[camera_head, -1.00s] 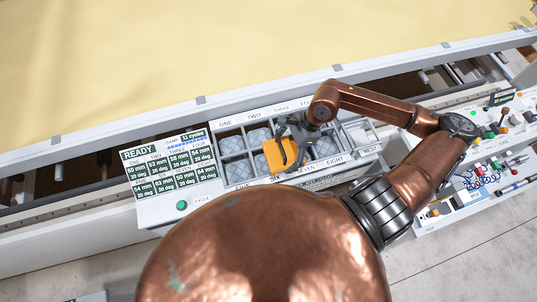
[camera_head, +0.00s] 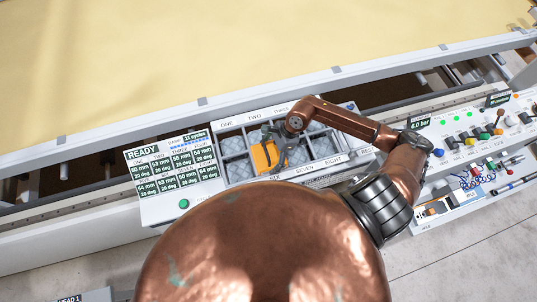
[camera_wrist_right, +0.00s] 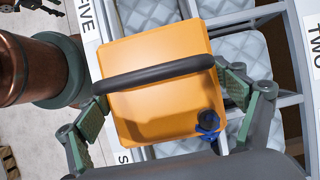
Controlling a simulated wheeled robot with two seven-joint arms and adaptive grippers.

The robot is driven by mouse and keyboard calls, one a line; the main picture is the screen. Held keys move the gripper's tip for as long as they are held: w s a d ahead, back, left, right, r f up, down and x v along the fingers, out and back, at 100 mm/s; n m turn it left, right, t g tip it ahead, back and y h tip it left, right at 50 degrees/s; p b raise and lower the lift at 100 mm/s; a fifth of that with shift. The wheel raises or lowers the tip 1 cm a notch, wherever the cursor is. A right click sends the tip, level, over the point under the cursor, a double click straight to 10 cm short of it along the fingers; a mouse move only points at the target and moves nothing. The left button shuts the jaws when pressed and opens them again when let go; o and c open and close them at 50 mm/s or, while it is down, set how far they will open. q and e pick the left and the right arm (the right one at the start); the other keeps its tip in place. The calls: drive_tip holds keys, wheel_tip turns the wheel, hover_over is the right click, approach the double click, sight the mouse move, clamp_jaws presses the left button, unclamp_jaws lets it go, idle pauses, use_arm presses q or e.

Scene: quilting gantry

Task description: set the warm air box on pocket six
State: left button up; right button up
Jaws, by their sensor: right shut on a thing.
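The warm air box (camera_head: 264,157) is an orange block with a black handle and a blue-and-black knob at one corner, clearest in the right wrist view (camera_wrist_right: 150,110). My right gripper (camera_wrist_right: 165,100) is shut on it, with green-padded fingers at two opposite sides. It shows small in the head view (camera_head: 272,143). The box is over the lower row of the pocket tray (camera_head: 300,168), by the SIX label (camera_head: 275,177), and hides most of the pocket beneath. I cannot tell whether it touches the tray. My left gripper is out of view.
Quilted pads (camera_wrist_right: 225,55) show in neighbouring pockets, between grey dividers. A READY display (camera_head: 172,168) stands left of the tray. A control panel (camera_head: 470,140) with knobs and a parts tray (camera_head: 460,195) are at the right. Yellow fabric (camera_head: 200,50) lies behind the rail.

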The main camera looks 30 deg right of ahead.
drive_tip(key=shift+f, duration=0.1)
drive_tip(key=o, duration=1.4)
drive_tip(key=shift+c, duration=0.2)
drive_tip(key=shift+r, duration=0.25)
drive_tip(key=b+v, duration=0.2)
drive_tip(key=v, duration=0.8)
drive_tip(key=shift+s+d, duration=0.1)
drive_tip(key=shift+d, duration=0.1)
drive_tip(key=shift+v, duration=0.8)
drive_tip(key=shift+a, duration=0.1)
